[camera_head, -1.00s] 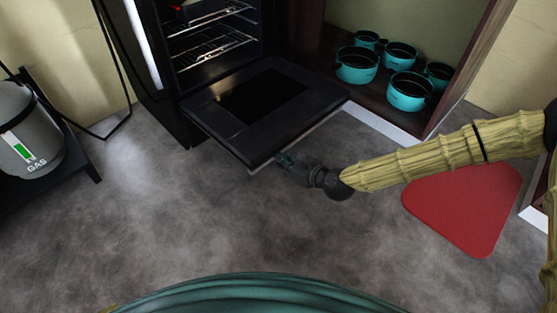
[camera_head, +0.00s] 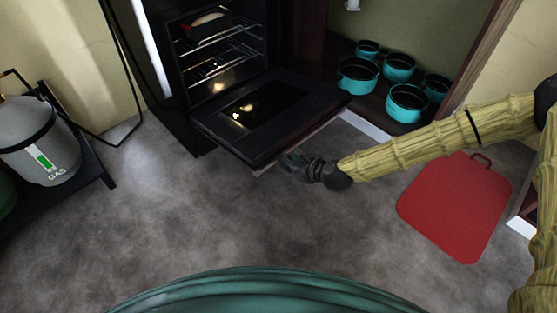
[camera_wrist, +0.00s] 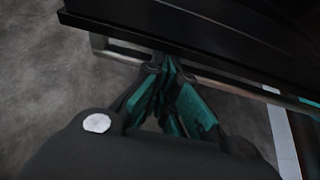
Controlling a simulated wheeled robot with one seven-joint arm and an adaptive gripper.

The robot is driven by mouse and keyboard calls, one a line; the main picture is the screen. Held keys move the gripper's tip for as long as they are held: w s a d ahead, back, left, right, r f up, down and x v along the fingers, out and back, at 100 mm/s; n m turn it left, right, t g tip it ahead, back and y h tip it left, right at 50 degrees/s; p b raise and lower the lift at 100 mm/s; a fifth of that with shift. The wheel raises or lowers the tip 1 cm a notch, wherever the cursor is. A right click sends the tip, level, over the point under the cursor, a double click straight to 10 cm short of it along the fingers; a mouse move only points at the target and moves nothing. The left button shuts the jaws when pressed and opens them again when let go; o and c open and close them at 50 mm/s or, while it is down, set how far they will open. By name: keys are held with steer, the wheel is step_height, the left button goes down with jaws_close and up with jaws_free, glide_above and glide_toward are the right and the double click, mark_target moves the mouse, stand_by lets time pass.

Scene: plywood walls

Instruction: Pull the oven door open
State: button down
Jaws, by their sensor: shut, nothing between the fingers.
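The black oven (camera_head: 174,70) stands at the upper left in the head view. Its door (camera_head: 293,112) is folded down and out, roughly level, so the racks inside show. A handle bar (camera_wrist: 130,54) runs along the door's outer edge in the wrist view. My gripper (camera_head: 287,160) is at the door's front edge, near the middle. In the wrist view its teal-padded fingertips (camera_wrist: 167,62) are together at the handle bar, just below the door edge. Nothing shows between them. Whether they touch the bar I cannot tell.
Several teal pots (camera_head: 407,102) stand on a low shelf right of the oven. A red board (camera_head: 455,208) lies on the floor below my arm. A grey gas canister (camera_head: 42,150) sits on a black stand at the left. The grey floor (camera_head: 190,225) before the door is clear.

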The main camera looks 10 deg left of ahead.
steer(key=shift+w+a+r+p, duration=0.1)
steer(key=shift+r+p, duration=0.2)
steer(key=shift+r, duration=0.2)
steer(key=shift+f, duration=0.15)
steer(key=s+d+r+p, duration=0.1)
steer(key=s+d, duration=0.4)
steer(key=d, duration=0.2)
steer(key=shift+s+d+r+p, duration=0.2)
steer(key=shift+s+d+p, duration=0.05)
steer(key=shift+d+p, duration=0.15)
stand_by(0.3)
